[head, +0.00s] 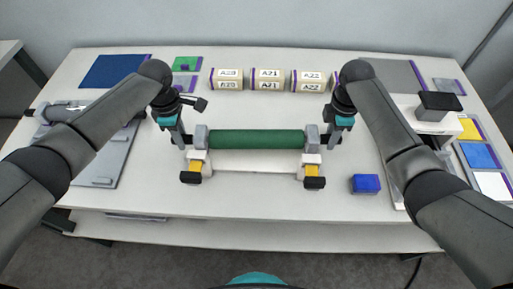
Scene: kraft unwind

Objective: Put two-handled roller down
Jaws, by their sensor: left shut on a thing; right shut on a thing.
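The two-handled roller (256,139) is a green cylinder with a grey handle block at each end. It lies level across a white stand (254,165) whose two posts have yellow patches and black feet. My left gripper (187,141) is shut on the roller's left handle. My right gripper (327,141) is shut on its right handle. Whether the roller bears fully on the posts cannot be told, as the grippers and end blocks cover the contact.
Several labelled kraft rolls (268,79) stand behind the roller. A blue block (366,184) lies at front right. A grey board (92,165) is at left, and a white raised stand (430,120) with a black top is at right. The table's front strip is clear.

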